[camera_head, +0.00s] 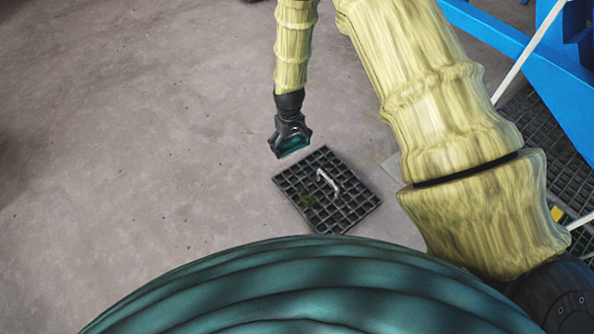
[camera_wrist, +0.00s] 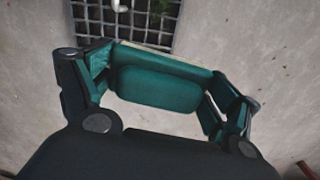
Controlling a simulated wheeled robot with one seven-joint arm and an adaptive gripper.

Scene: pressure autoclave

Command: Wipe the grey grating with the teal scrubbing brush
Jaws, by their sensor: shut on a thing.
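The grey grating (camera_head: 345,207) lies flat on the concrete floor. It is a dark square grid with a metal handle (camera_head: 328,182) standing on it and a green patch (camera_head: 309,199) on its left part. The teal scrubbing brush (camera_wrist: 165,80) is held between the fingers of my gripper (camera_wrist: 160,85), which is shut on it. In the head view my gripper (camera_head: 290,143) is above the floor, just beyond the grating's upper left edge, with a little of the teal brush showing. In the wrist view the grating (camera_wrist: 100,18) shows only in part, past the brush.
Bare concrete floor (camera_head: 130,150) lies open to the left of the grating. On the right are a blue structure (camera_head: 555,75), a white rail (camera_head: 528,50) and a larger dark floor grid (camera_head: 545,120). My arm covers part of that side.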

